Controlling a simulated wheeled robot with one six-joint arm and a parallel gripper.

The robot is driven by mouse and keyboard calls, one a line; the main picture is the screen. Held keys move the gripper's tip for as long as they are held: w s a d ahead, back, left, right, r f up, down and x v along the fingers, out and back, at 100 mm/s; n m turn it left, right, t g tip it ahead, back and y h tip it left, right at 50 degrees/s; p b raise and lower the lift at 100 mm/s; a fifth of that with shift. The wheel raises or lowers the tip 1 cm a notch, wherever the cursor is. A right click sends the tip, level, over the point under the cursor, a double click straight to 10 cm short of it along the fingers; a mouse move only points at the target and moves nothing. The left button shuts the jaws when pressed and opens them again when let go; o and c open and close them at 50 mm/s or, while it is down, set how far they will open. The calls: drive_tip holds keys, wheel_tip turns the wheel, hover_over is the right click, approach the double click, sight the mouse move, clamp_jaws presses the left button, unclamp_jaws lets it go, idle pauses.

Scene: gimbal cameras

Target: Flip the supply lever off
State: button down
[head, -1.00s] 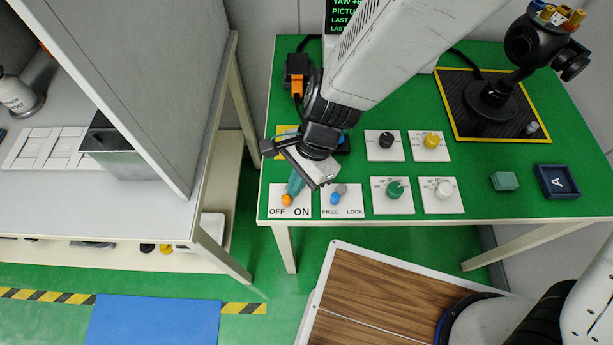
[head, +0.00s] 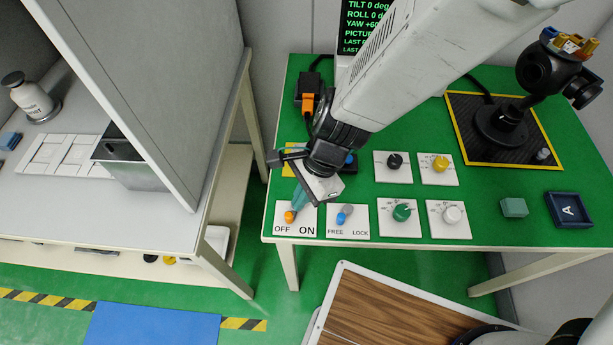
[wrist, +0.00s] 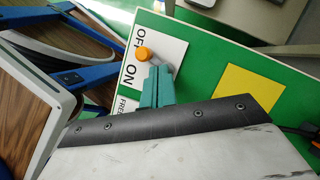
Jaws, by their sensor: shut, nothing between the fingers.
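The supply lever (head: 290,216) has an orange knob and stands on a white plate (head: 281,206) marked OFF and ON at the table's left front. Its knob sits nearer the OFF word. In the wrist view, the knob (wrist: 142,53) lies just beyond my fingertips, beside the OFF lettering, with a grey stem running from it. My gripper (head: 299,197) is shut and empty, its teal fingers pointing down just behind the lever; the fingers also show in the wrist view (wrist: 157,84). I cannot tell whether they touch the stem. My wrist hides part of the table behind.
A blue-knobbed FREE/LOCK lever (head: 345,215) stands close on the right. Green (head: 402,212), white (head: 452,214), black (head: 395,160) and yellow (head: 440,163) dials lie farther right. A gimbal camera (head: 500,122) stands at the back right. A grey partition (head: 150,80) rises on the left.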

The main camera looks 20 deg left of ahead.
drive_tip(key=shift+w, duration=0.25)
drive_tip(key=shift+w+d, duration=0.25)
drive_tip(key=shift+w, duration=0.05)
drive_tip(key=shift+w+d, duration=0.45)
drive_tip(key=shift+w, duration=0.15)
drive_tip(key=shift+w+d, duration=0.4)
drive_tip(key=shift+w, duration=0.2)
drive_tip(key=v, duration=1)
drive_tip(key=shift+w, duration=0.15)
drive_tip(key=shift+a, duration=0.2)
